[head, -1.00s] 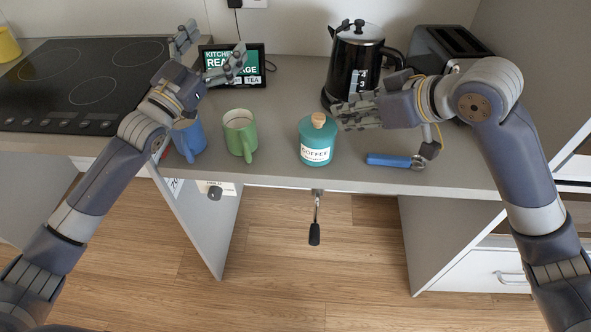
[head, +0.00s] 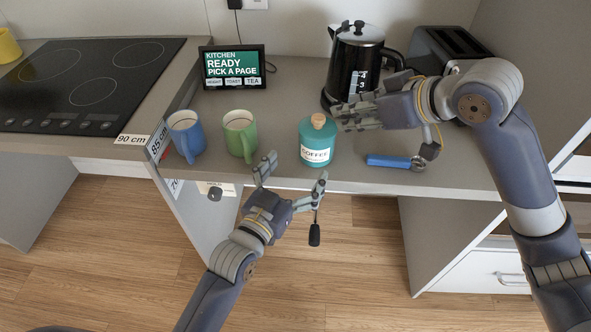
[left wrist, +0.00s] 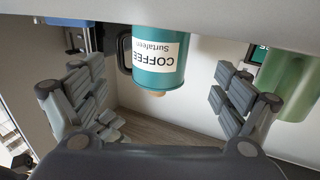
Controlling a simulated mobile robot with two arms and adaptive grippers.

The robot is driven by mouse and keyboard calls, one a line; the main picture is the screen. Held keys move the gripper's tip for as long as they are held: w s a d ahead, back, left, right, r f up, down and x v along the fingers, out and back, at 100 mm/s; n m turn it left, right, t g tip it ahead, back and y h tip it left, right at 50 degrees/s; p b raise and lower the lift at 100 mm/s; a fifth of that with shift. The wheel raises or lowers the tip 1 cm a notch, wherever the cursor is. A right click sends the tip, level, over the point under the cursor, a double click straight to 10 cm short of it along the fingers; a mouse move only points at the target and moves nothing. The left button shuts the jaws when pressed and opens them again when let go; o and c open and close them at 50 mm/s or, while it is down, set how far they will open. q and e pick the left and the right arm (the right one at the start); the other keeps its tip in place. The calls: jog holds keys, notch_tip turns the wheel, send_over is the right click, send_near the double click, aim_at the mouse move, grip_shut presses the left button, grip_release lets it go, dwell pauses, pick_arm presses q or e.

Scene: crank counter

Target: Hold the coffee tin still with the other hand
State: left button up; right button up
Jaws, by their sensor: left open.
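The teal coffee tin (head: 317,140), with a white label and cork-coloured knob, stands upright near the counter's front edge. It shows upside down in the left wrist view (left wrist: 158,65), between and beyond the spread fingers. My left gripper (head: 294,170) is open and empty, in front of the counter edge, just short of the tin. My right gripper (head: 345,115) is at the tin's right side near its top; I cannot tell whether it touches the tin or how far its fingers are apart. A crank with a black handle (head: 314,236) hangs below the counter edge, partly behind my left gripper.
A green mug (head: 239,135) and a blue mug (head: 186,134) stand left of the tin. A blue-handled tool (head: 389,160) lies to its right. A black kettle (head: 352,70), a toaster (head: 440,48) and a screen (head: 233,67) stand behind.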

aim_at(317, 143)
pick_arm(q)
jog(key=x, duration=1)
jog(key=shift+w+d, duration=0.1)
jog(key=shift+w, duration=0.15)
jog(key=c, duration=1.3)
jog(key=o, duration=0.6)
jog(key=shift+c, duration=0.2)
jog(key=c, duration=0.5)
jog(key=shift+f, duration=0.2)
